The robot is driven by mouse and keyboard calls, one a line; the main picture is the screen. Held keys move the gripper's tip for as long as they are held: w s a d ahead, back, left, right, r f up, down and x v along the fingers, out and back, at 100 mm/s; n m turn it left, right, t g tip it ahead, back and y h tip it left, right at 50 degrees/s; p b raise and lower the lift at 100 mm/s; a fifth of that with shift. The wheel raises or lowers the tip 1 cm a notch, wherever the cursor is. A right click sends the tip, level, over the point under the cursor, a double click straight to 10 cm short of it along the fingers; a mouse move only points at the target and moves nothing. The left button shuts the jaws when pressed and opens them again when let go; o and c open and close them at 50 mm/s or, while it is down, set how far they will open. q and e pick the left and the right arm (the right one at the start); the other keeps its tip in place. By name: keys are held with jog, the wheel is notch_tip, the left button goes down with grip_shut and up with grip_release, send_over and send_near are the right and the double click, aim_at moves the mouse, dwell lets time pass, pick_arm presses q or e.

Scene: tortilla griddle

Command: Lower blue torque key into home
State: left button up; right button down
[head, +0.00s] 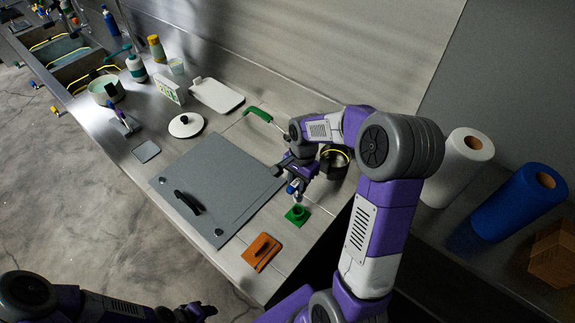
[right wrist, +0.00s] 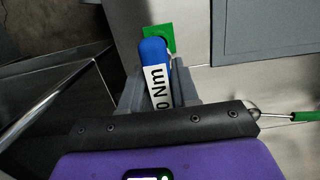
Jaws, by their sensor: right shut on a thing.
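My right gripper (head: 297,180) is shut on the blue torque key (head: 291,188). In the right wrist view the blue key (right wrist: 154,52) sits between the fingers (right wrist: 160,84), with a white "Nm" label facing the camera. The home looks to be the small green holder (head: 297,215) with a square base and raised round middle; its green base (right wrist: 170,35) shows behind the key's end in the right wrist view. In the head view the key is just above the holder, with a gap between. My left gripper (head: 195,312) is at the bottom edge, far from both; its jaws are unclear.
A grey griddle cover (head: 225,180) with a black handle lies left of the holder. An orange block (head: 262,251) is near the counter's front edge. A dark pot (head: 335,160) and a green-handled tool (head: 258,114) are behind. Bare counter surrounds the holder.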

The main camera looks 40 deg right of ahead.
aim_at(299, 198)
jog(key=shift+s+r, duration=0.1)
jog(key=shift+s, duration=0.35)
jog(key=shift+w+f, duration=0.1)
jog(key=shift+f, duration=0.15)
notch_tip(299, 198, down, 4)
jog(key=b, duration=0.3)
jog(key=shift+a+f+b, duration=0.1)
jog(key=shift+f+b, duration=0.1)
jog(key=shift+b, duration=0.2)
pick_arm(q)
jog(key=shift+s+f+b, duration=0.15)
jog(key=shift+f+b, duration=0.05)
jog(key=shift+f, duration=0.9)
jog(key=shift+s+f+b, duration=0.1)
jog(key=shift+f+b, duration=0.05)
jog(key=shift+f, duration=0.95)
pick_arm(e)
jog(key=shift+f, duration=0.5)
pick_arm(q)
jog(key=shift+f+b, duration=1.45)
jog(key=shift+b, duration=0.05)
pick_arm(e)
jog(key=shift+f, duration=2.4)
jog(key=c, duration=0.8)
grip_release()
jog(key=shift+o, duration=0.2)
jog(key=shift+r, duration=0.1)
